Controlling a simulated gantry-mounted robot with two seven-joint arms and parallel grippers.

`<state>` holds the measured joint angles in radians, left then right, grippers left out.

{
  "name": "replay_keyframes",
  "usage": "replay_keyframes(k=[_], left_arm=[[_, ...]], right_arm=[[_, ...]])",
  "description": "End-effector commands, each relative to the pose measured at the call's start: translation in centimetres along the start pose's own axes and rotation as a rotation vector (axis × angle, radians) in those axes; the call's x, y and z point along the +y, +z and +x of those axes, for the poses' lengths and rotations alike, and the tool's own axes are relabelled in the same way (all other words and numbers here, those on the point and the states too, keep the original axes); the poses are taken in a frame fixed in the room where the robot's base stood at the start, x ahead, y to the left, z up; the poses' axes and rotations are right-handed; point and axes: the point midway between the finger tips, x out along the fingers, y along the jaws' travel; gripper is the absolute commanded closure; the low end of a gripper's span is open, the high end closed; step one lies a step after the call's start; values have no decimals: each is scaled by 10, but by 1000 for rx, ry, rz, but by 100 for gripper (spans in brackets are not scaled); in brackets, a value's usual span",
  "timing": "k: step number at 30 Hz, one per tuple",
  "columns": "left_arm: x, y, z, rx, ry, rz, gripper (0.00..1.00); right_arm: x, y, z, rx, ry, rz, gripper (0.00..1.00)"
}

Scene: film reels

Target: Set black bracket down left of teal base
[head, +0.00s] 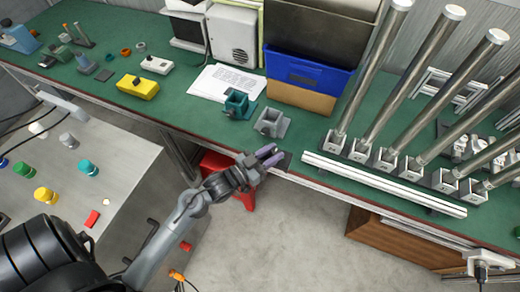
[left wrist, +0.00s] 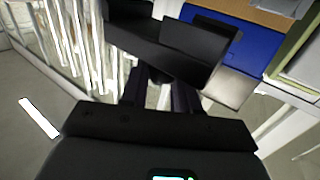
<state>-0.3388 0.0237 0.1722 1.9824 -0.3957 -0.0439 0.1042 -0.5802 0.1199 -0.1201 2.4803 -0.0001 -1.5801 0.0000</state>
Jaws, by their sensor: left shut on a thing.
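My left gripper (head: 270,154), with purple-grey fingers, is at the front edge of the green bench and shut on the black bracket (head: 284,160). The bracket is mostly hidden by the fingers in the head view. In the left wrist view the black bracket (left wrist: 165,42) shows as a dark angled piece with upright walls between and beyond the fingers (left wrist: 160,92). The teal base (head: 237,106) stands on the bench, left of and behind the gripper. My right gripper is not in view.
A grey base (head: 270,123) stands right of the teal base, near the gripper. White papers (head: 228,80) lie behind the teal base. A blue bin (head: 305,75) stands at the back, and a white rail (head: 380,182) lies to the right.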

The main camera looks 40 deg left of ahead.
Motion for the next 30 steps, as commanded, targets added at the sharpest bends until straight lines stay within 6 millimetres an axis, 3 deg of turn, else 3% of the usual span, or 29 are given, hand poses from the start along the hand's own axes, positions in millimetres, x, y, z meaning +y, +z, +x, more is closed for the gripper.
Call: replay_keyframes(k=[5,21,30], left_arm=[[-11,7,3,0,-1,3,100],[-102,64,26,1,-1,2,100],[-114,77,29,1,0,-1,100]], right_arm=[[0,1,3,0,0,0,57],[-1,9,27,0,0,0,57],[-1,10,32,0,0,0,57]])
